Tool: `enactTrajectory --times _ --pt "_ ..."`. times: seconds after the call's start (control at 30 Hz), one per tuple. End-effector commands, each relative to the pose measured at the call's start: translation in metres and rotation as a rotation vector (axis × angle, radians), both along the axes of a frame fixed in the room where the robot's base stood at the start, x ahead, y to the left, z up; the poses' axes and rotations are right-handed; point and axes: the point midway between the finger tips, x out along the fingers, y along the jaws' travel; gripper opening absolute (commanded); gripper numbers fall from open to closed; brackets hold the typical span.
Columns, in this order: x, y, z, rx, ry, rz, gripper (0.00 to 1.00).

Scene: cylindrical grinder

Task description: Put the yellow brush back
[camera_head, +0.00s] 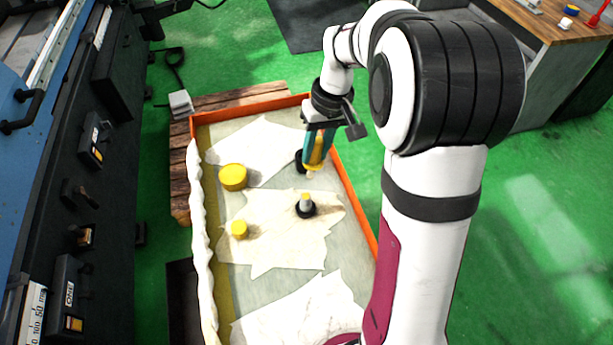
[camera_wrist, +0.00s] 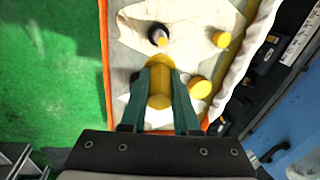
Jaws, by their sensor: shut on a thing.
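The yellow brush (camera_head: 316,152) is between the teal fingers of my gripper (camera_head: 315,163), held roughly upright with a pale lower end. It also shows in the wrist view (camera_wrist: 159,84), between the two fingers. My gripper is shut on it, above the right side of the tray. A black round holder (camera_head: 299,161) is just behind and left of the brush's lower end, partly hidden. In the wrist view a dark part of it (camera_wrist: 135,77) shows beside the left finger. I cannot tell whether the brush touches it.
A second black holder (camera_head: 306,211) carries a grey and yellow upright piece (camera_head: 307,199). A large yellow cylinder (camera_head: 233,177) and a small one (camera_head: 239,229) stand at the left. The tray (camera_head: 345,180) has an orange rim, with pale cloths inside. A blue machine (camera_head: 40,150) flanks the left.

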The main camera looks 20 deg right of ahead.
Motion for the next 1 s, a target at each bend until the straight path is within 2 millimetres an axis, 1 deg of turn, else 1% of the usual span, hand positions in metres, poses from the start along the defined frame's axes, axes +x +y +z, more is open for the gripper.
enactTrajectory --times 0.1,0.23,0.3,0.37,0.43,0.6,0.73,0.8,0.87,1.0 --pt "0.018 -0.033 -0.001 -0.049 -0.028 -0.029 0.00" --pt "0.038 -0.074 -0.002 -0.112 -0.059 -0.064 0.00" --pt "0.044 -0.092 -0.002 -0.139 -0.070 -0.078 0.00" --pt "0.050 -0.098 -0.004 -0.153 -0.077 -0.081 0.00" --pt "0.059 -0.091 -0.012 -0.159 -0.080 -0.082 0.00" --pt "0.090 -0.048 -0.044 -0.159 -0.078 -0.078 0.00" --pt "0.109 -0.022 -0.063 -0.159 -0.080 -0.082 0.00" --pt "0.115 -0.014 -0.069 -0.159 -0.080 -0.084 0.00" --pt "0.118 -0.011 -0.074 -0.159 -0.079 -0.085 0.00" --pt "0.118 -0.010 -0.102 -0.158 -0.078 -0.086 0.00"
